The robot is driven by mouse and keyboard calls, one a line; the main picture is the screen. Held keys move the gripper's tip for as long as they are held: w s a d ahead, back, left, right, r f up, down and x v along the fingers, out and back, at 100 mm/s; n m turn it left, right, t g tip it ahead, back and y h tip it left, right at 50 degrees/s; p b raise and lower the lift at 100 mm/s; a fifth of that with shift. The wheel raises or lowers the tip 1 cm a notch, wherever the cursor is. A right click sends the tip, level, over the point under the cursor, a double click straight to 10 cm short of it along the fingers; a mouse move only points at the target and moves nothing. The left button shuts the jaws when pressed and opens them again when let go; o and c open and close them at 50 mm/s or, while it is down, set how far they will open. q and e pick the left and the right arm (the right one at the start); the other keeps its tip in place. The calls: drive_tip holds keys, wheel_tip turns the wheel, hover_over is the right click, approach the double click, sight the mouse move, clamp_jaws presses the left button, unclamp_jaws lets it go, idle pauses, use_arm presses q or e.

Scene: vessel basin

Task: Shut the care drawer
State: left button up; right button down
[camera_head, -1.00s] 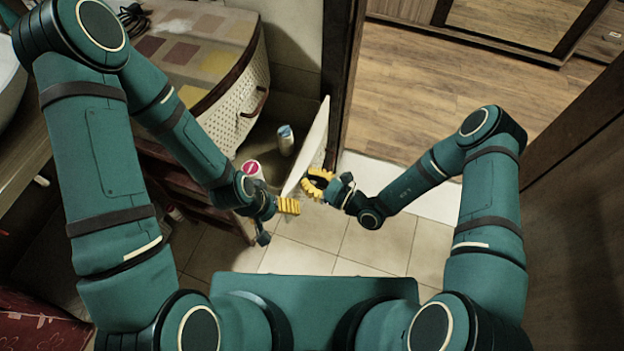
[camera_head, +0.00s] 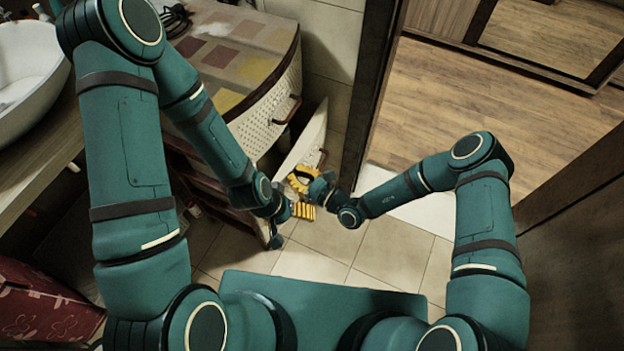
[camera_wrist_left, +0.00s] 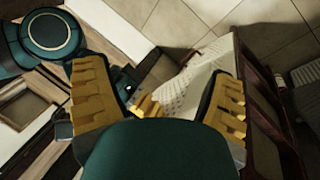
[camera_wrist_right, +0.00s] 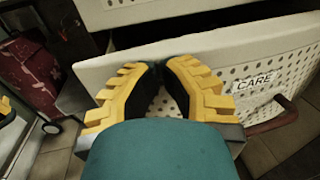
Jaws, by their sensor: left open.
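The care drawer (camera_head: 308,138) is partly open under the woven cabinet front. Its white perforated front, marked CARE, shows in the right wrist view (camera_wrist_right: 215,62), with a brown handle (camera_wrist_right: 275,120) at the right. A dark gap shows behind its top edge. My right gripper (camera_head: 303,177) is shut and empty at the drawer front; its fingertips (camera_wrist_right: 163,68) lie over the panel, and I cannot tell whether they touch. My left gripper (camera_head: 304,211) is open and empty just nearer to me. The drawer's inside is hidden in the head view.
The cabinet (camera_head: 265,115) has a patchwork top and another brown handle above the open drawer. A dark door frame (camera_head: 378,90) stands close right of the drawer. A basin (camera_head: 30,75) on a wooden counter is at the left. Tiled floor (camera_head: 395,250) is clear in front.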

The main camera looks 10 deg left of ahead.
use_arm(q)
drive_tip(key=shift+d+r, duration=0.1)
use_arm(e)
drive_tip(key=s+a+x, duration=0.1)
drive_tip(key=x, duration=0.8)
drive_tip(key=shift+s+a, duration=0.15)
drive_tip(key=shift+s, duration=0.1)
